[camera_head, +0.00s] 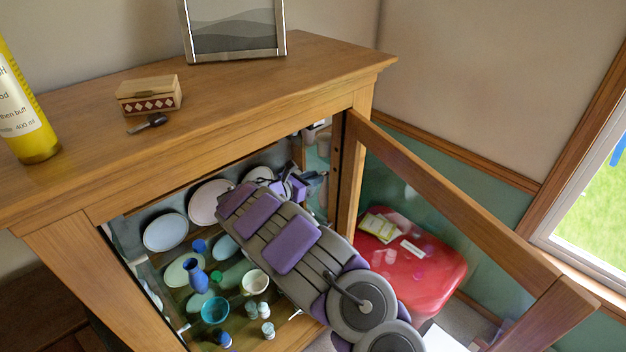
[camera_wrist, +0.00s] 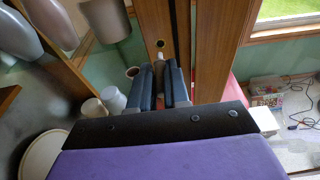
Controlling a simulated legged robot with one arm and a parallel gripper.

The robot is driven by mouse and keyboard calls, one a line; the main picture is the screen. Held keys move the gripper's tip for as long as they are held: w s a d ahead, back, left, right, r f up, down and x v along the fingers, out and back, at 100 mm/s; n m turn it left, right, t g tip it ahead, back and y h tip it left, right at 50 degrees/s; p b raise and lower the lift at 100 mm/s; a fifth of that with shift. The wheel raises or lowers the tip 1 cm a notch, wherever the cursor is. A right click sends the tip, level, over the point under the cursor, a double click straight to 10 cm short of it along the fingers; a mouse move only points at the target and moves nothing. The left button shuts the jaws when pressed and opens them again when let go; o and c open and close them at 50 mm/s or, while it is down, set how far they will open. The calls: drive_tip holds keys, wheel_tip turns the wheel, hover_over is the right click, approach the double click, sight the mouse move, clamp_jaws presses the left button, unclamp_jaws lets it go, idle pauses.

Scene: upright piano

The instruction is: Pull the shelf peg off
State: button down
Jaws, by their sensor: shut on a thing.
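The shelf peg (camera_wrist: 159,57) shows in the wrist view as a small pale bit between my fingertips, against the wooden post of the cabinet (camera_head: 345,185). A dark round hole (camera_wrist: 160,43) is in the post just above it. My gripper (camera_wrist: 160,68) has its two dark fingers shut on the peg, which is mostly hidden by them. Whether the peg is still seated in the post I cannot tell. In the head view my gripper (camera_head: 308,183) is inside the cabinet near its right post, and the peg is hidden there.
The glass door (camera_head: 450,205) stands open at the right. Plates (camera_head: 166,232), a blue vase (camera_head: 195,277), a teal bowl (camera_head: 215,310) and cups fill the cabinet below and left of my arm. A box (camera_head: 150,95), bottle and picture frame stand on top. A red case (camera_head: 410,265) lies behind the door.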

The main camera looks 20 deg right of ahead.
drive_tip(key=shift+r+p, duration=1.55)
drive_tip(key=shift+r, duration=0.95)
